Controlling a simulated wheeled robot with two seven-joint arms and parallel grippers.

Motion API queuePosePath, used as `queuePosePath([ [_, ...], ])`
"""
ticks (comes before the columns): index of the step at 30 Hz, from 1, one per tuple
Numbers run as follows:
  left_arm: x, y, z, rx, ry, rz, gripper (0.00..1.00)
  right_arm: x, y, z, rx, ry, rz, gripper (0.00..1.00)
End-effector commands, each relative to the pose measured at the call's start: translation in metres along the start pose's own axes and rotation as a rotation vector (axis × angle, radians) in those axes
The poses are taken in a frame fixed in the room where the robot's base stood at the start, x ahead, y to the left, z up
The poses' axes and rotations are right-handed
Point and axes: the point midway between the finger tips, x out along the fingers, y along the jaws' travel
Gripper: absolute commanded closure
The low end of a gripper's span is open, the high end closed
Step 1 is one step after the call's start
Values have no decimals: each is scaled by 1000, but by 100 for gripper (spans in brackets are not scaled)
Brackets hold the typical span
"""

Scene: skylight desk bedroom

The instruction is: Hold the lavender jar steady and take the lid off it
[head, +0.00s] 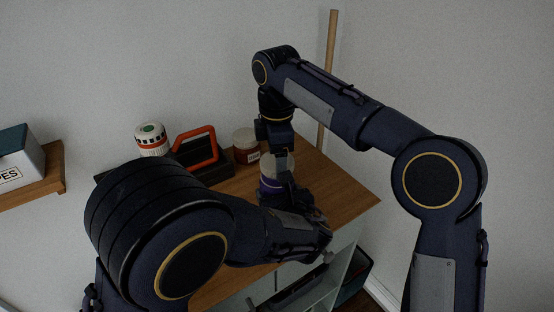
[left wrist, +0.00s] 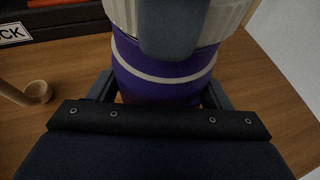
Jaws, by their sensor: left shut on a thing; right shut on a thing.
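The lavender jar (left wrist: 155,88) stands on the wooden top, with a deep purple body and a pale stripe. It also shows in the head view (head: 267,186), partly hidden by my grippers. My left gripper (left wrist: 160,95) is shut around the jar's body, one finger on each side. The whitish ribbed lid (left wrist: 225,18) sits on top of the jar. My right gripper (head: 279,155) comes down from above and is shut on the lid. One of its fingers covers the front of the lid in the left wrist view. I cannot tell whether the lid is loose.
On the wooden top (head: 335,186), a red-brown jar (head: 246,146), an orange-framed item (head: 196,147) and a white-and-red container (head: 151,139) stand behind. A small wooden scoop (left wrist: 38,92) lies left of the jar. A wall shelf (head: 48,176) with a box is at left.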

Motion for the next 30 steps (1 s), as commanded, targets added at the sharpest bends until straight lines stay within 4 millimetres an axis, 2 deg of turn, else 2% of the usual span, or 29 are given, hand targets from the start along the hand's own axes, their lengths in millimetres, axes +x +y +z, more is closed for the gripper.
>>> queuePosePath([
  [11,0,0,0,0,0,0,92,-3,0,0,-1,0,0,58],
  [21,0,0,0,0,-1,0,92,-39,0,-1,0,1,2,58],
  [29,0,0,0,0,-1,0,92,-42,0,0,-1,0,-1,58],
  [30,0,0,0,0,-1,0,23,-42,0,0,-1,0,-1,58],
])
